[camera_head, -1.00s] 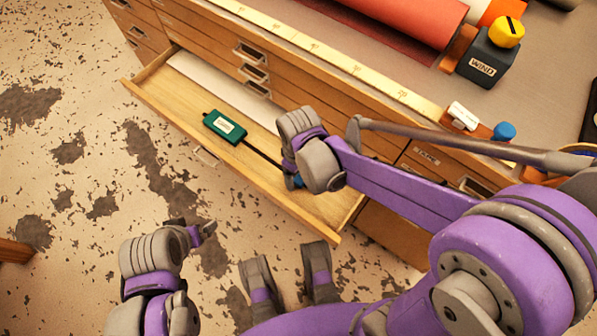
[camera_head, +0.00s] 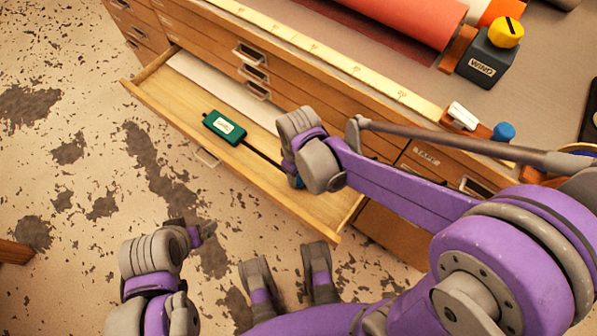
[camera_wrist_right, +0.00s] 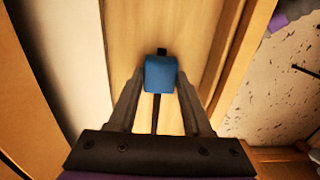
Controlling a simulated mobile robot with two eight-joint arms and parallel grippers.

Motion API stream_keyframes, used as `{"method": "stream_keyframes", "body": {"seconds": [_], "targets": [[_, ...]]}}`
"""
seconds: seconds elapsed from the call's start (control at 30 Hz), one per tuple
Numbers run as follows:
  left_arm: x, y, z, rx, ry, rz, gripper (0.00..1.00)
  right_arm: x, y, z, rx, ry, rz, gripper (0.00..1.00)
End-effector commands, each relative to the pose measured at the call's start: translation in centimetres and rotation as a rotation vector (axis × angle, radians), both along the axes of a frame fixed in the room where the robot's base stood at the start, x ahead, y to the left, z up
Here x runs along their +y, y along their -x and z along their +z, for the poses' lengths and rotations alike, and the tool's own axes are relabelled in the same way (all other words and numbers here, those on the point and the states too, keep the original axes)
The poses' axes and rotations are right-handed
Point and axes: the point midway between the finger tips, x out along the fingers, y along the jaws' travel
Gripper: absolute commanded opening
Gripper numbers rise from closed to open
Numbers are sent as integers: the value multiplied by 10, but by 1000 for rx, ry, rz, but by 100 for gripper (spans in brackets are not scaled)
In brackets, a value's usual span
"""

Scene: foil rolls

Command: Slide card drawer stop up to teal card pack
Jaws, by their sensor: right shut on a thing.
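The teal card pack (camera_head: 217,133), with a white label, lies in the open wooden drawer (camera_head: 165,98). A thin dark rail (camera_head: 262,157) runs along the drawer floor from near the pack toward my right gripper (camera_head: 296,182). In the right wrist view, my right gripper (camera_wrist_right: 160,88) is shut on a blue block (camera_wrist_right: 161,73), which appears to be the drawer stop, on the dark rail. In the head view the gripper mostly hides the block. A gap of bare rail lies between it and the pack. My left gripper (camera_head: 203,229) hangs over the floor, left of centre; its jaw opening is unclear.
A pale strip (camera_head: 225,88) lies along the drawer's back side. The cabinet top above holds a yellow ruler (camera_head: 330,65), a red roll (camera_head: 400,25), a dark WIND block (camera_head: 485,65) with a yellow knob, and a blue knob (camera_head: 503,131). The stained floor is open on the left.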

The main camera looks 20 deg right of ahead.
Motion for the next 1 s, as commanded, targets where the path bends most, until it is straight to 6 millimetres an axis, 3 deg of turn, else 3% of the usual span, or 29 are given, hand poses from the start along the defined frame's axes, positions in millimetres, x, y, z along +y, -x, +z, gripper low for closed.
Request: {"method": "stream_keyframes", "body": {"seconds": [0.83, 1.0], "targets": [[0, 0, 0, 0, 0, 0, 99, 0, 0, 0, 0, 0, 0, 0], [0, 0, -1, 0, 0, 0, 99, 7, -9, 0, 0, 0, 2, 0]]}}
